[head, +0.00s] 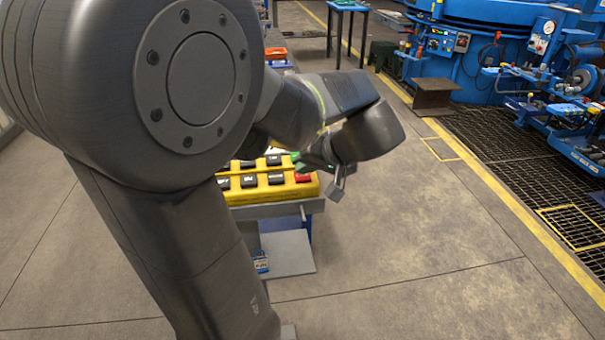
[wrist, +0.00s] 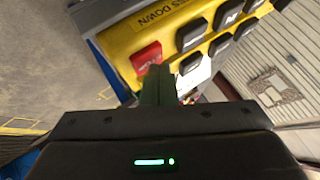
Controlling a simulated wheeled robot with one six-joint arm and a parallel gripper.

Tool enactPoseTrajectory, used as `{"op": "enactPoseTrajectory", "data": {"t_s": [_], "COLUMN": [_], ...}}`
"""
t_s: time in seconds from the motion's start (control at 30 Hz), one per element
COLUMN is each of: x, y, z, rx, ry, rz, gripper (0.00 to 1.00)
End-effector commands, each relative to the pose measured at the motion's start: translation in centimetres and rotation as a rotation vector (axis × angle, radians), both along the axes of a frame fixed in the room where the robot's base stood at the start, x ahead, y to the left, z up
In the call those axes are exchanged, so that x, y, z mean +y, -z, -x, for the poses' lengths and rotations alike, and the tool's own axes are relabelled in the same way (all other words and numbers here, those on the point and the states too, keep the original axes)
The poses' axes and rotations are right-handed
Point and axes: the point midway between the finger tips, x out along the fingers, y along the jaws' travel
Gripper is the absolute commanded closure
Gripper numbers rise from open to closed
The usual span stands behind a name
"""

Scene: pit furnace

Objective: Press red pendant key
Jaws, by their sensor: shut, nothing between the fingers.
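The yellow pendant (head: 265,190) lies on a small blue stand, with several black keys and one red key (head: 302,177) at its right end. In the wrist view the red key (wrist: 146,57) shows at the left end of the yellow pendant face (wrist: 125,40), beside black keys (wrist: 191,35). My gripper (wrist: 157,72) is shut and empty. Its fingertips overlap the lower right edge of the red key in the wrist view; whether they touch it cannot be told. In the head view my gripper (head: 338,190) is at the pendant's right end, near the red key.
The blue stand (head: 312,206) has a grey base plate on the floor. Blue furnace machinery (head: 470,40) and dark floor grating (head: 520,165) are at the right, behind a yellow floor line. A small blue table (head: 347,6) stands at the back. The floor right of the stand is clear.

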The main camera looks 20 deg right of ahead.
Motion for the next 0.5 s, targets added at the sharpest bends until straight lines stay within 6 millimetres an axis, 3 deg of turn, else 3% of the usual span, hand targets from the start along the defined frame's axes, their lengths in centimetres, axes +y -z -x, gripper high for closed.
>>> {"op": "enactPoseTrajectory", "data": {"t_s": [0.5], "x": [0.0], "y": [-1.6], "z": [0.0], "rx": [0.001], "ry": [-0.001], "rz": [0.0], "gripper": [1.0]}}
